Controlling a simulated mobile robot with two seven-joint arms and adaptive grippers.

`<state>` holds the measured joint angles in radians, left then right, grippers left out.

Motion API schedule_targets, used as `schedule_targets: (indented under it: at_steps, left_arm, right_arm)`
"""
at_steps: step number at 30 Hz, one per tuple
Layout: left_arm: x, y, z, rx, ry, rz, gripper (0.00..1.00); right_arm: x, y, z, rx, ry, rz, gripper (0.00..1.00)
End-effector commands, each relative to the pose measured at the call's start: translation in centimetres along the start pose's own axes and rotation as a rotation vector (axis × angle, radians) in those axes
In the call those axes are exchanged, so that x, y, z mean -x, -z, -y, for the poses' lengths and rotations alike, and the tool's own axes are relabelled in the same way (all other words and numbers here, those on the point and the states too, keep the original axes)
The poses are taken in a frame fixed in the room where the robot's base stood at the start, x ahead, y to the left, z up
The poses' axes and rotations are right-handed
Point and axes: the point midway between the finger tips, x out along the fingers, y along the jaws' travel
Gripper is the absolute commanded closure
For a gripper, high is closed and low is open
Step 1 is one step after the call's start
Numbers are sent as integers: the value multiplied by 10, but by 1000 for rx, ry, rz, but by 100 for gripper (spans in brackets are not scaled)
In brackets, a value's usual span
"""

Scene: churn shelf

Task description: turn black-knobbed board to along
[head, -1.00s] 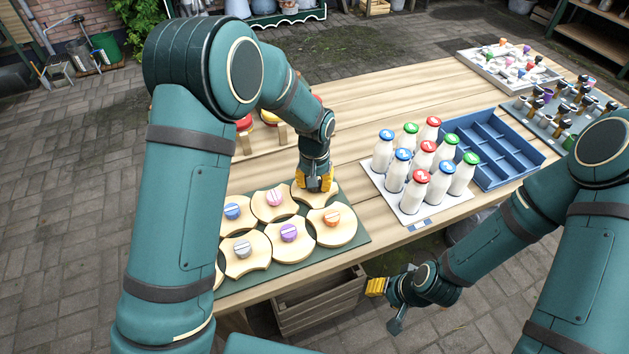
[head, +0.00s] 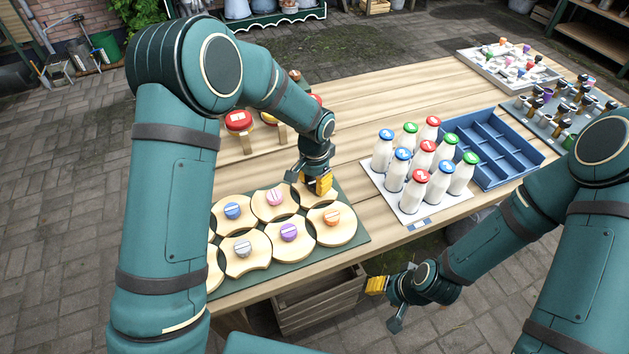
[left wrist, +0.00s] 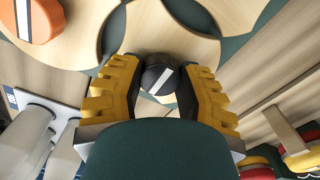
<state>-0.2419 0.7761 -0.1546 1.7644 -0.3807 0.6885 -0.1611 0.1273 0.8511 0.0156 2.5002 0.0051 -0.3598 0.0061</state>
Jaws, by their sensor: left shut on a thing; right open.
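The black-knobbed board (head: 303,199) is a pale wooden disc at the back right of the green mat (head: 358,236), mostly hidden by my left gripper in the head view. My left gripper (head: 320,187) is shut on its black knob (left wrist: 157,78), which has a white stripe. In the left wrist view the stripe slants between the yellow-and-black fingers, with pale board (left wrist: 160,35) around it. The board's full outline is hidden, so I cannot tell which way it lies. My right gripper (head: 376,286) is open and empty, low in front of the table edge.
Neighbouring boards with orange (head: 332,218), pink (head: 275,197) and purple (head: 289,232) knobs sit close by. Milk bottles on a white tray (head: 377,178) and a blue divided crate (head: 540,163) stand to the right. Red-topped items (head: 238,121) stand behind. Bare table lies between.

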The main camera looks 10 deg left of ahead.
Motion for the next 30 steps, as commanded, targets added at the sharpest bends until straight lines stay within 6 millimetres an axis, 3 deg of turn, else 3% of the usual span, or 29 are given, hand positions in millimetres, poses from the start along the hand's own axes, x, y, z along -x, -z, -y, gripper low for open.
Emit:
schedule_targets:
  at_steps: [12, 13, 15, 25, 30]
  left_arm:
    - [-2, -1, -1, -8, -2, 5, 100]
    - [-2, -1, -1, -8, -2, 5, 52]
    - [-2, -1, -1, -7, -1, 5, 30]
    - [1, 0, 0, -6, 0, 1, 30]
    - [17, 0, 0, -6, 1, -1, 30]
  right_arm:
    - [0, 0, 0, 0, 0, 0, 53]
    - [0, 0, 0, 0, 0, 0, 53]
    - [0, 0, 0, 0, 0, 0, 53]
    - [0, 0, 0, 0, 0, 0, 53]
    - [0, 0, 0, 0, 0, 0, 53]
